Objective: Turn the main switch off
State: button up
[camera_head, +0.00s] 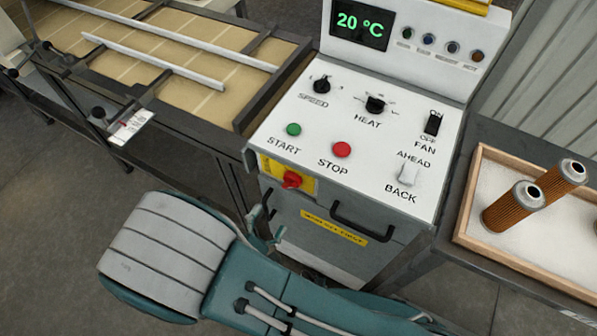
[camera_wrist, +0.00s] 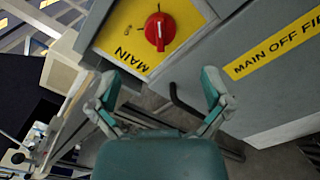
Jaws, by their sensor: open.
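The main switch is a red rotary knob (camera_head: 292,179) on a yellow plate (camera_head: 270,168) at the front left of the grey control cabinet. In the wrist view the red knob (camera_wrist: 160,29) is at the top, above and between my fingertips, on the yellow plate marked MAIN (camera_wrist: 128,62). The knob's grip looks roughly upright in that view. My gripper (camera_wrist: 160,88) is open and empty, with its fingers apart from the knob. In the head view my gripper (camera_head: 262,228) is partly hidden behind my arm, just below and left of the switch.
The cabinet (camera_head: 350,140) carries START, STOP, SPEED, HEAT, FAN and AHEAD/BACK controls; its display (camera_head: 359,25) reads 20 °C. A dark handle (camera_head: 362,222) juts out right of the switch.

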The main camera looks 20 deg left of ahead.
aim_at(290, 187)
jog(key=w, duration=0.3)
jog(key=w+d, duration=0.1)
jog(key=w, duration=0.2)
jog(key=w+d, duration=0.1)
jog(key=w, duration=0.2)
jog(key=shift+w, duration=0.65)
jog(key=c, duration=1.1)
